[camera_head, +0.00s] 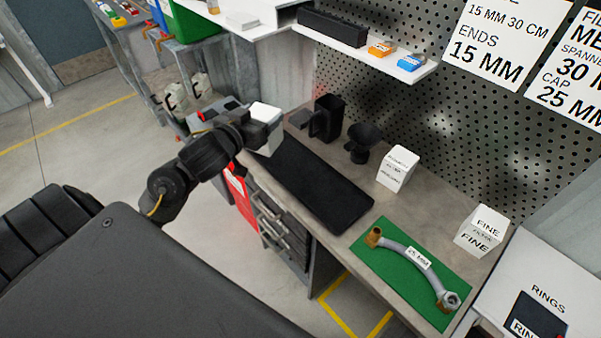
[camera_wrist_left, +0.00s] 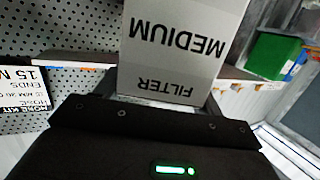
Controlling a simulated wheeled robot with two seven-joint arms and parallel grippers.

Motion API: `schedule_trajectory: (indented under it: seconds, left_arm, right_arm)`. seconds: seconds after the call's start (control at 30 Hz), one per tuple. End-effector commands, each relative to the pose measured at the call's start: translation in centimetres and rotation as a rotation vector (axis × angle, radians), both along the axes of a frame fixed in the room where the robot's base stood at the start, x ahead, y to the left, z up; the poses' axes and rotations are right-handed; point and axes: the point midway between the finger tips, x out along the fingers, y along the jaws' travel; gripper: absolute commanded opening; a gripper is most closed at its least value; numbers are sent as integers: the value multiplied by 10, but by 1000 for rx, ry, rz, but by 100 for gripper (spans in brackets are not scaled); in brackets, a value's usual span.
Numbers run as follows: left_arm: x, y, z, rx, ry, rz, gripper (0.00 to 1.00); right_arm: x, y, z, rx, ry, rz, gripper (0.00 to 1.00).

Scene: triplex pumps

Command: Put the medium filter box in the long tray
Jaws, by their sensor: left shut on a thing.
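The medium filter box (camera_head: 266,114) is a white box, held at the far left end of the bench in the head view. In the left wrist view the box (camera_wrist_left: 180,45) fills the top middle, its words "MEDIUM" and "FILTER" upside down. My left gripper (camera_head: 250,131) is shut on it; the fingertips are mostly hidden. The long tray (camera_head: 318,183) is black, shallow and lies on the bench. The box appears at or above the tray's far left end; its exact height is unclear. The tray looks empty where visible. My right gripper is not in view.
A black open holder (camera_head: 326,119) and a black funnel-shaped part (camera_head: 363,142) stand behind the tray. A white box (camera_head: 397,168) and a FINE filter box (camera_head: 480,231) stand farther right. A hose (camera_head: 412,260) lies on a green mat (camera_head: 377,274). A shelf (camera_head: 370,54) overhangs the back.

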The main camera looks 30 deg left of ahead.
Motion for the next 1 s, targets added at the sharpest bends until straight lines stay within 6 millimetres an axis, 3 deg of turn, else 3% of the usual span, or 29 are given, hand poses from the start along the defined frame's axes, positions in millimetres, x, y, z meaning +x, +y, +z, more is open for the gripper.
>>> schedule_trajectory:
  seconds: [0.27,0.57,0.6,0.8,1.0]
  left_arm:
    - [13,12,-7,-4,2,5,37]
    - [74,59,-40,-6,0,5,37]
    - [79,63,-51,-8,3,5,37]
    - [100,78,-82,-5,1,3,37]
    - [107,84,-92,-4,-1,2,37]
  right_arm:
    - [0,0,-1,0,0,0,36]
    - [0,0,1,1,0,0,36]
    - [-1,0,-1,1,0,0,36]
    - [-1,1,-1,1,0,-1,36]
    - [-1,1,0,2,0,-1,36]
